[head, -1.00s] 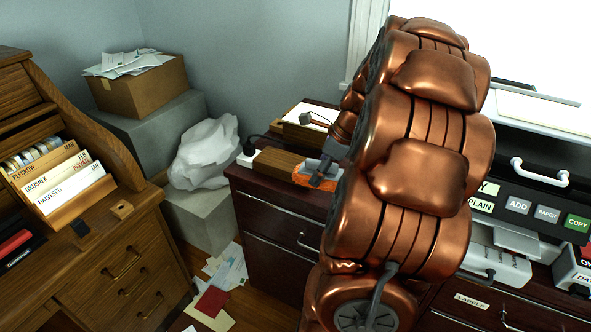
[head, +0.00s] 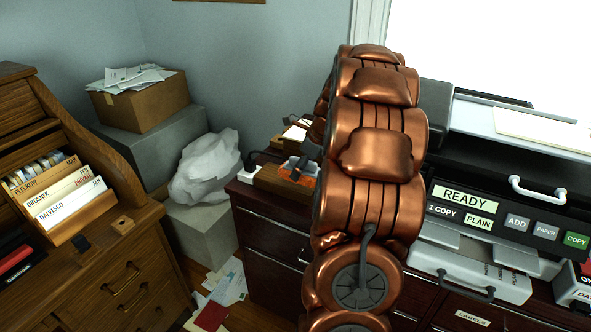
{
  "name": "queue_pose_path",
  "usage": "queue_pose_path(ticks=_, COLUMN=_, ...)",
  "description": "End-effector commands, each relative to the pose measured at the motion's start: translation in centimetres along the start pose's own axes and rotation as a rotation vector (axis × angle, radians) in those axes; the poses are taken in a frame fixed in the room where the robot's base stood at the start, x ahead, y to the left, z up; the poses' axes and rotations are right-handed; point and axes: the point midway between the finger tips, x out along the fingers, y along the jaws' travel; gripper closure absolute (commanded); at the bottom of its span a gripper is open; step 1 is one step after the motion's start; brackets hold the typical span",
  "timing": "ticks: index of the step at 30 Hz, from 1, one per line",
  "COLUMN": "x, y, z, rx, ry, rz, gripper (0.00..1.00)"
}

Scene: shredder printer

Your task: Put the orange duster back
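The orange duster (head: 309,167) shows as a small patch of orange with grey on it, at the right end of a wooden block on the dark cabinet. My gripper (head: 296,169) is at the duster, its dark finger parts against it. It appears shut on the duster, though the fingers are small and partly covered. My copper arm hides the right side of the duster and much of the cabinet top behind it.
The wooden block (head: 268,181) lies on the dark cabinet (head: 262,222), with a white plug (head: 247,176) at its left. A copier (head: 504,205) stands to the right of my arm. A wooden desk (head: 100,262) with folders is at the left. Papers lie on the floor between.

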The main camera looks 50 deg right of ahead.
Motion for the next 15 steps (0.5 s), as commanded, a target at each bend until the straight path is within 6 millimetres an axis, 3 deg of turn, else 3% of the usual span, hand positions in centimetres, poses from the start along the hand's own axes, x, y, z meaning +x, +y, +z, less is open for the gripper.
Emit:
queue_pose_path(ticks=7, x=1.3, y=-1.6, z=2.4, rx=-0.001, ry=0.001, rz=0.001, gripper=0.71)
queue_pose_path(ticks=15, x=2.2, y=-1.9, z=2.6, rx=0.001, ry=0.001, rz=0.003, gripper=0.71)
